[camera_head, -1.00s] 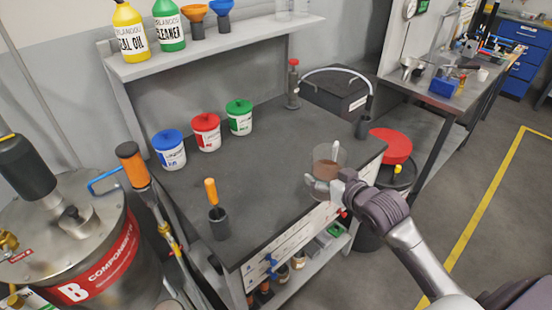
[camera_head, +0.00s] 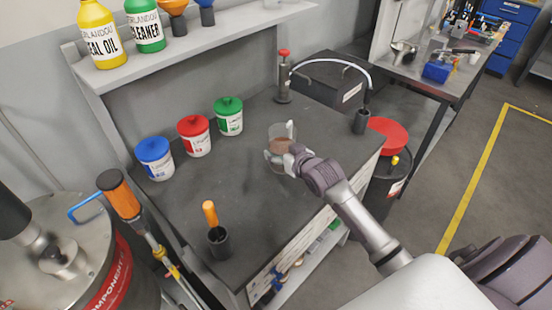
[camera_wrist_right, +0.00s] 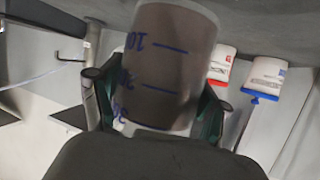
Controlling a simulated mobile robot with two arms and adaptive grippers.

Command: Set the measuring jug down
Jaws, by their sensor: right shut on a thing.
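The measuring jug (camera_head: 281,146) is a clear cup with brown contents, over the dark workbench top (camera_head: 240,185) right of its middle. My right gripper (camera_head: 279,157) is shut on it from the front right. In the right wrist view the jug (camera_wrist_right: 165,65) fills the space between the fingers (camera_wrist_right: 155,110), its blue graduation marks upside down in that picture. I cannot tell whether its base touches the bench. My left gripper is not in view.
Blue (camera_head: 155,158), red (camera_head: 195,136) and green (camera_head: 229,116) lidded tubs stand behind and left of the jug. An orange-handled tool in a black holder (camera_head: 218,240) stands near the front edge. A red-topped pump bottle (camera_head: 283,80) stands at the back. The bench between is clear.

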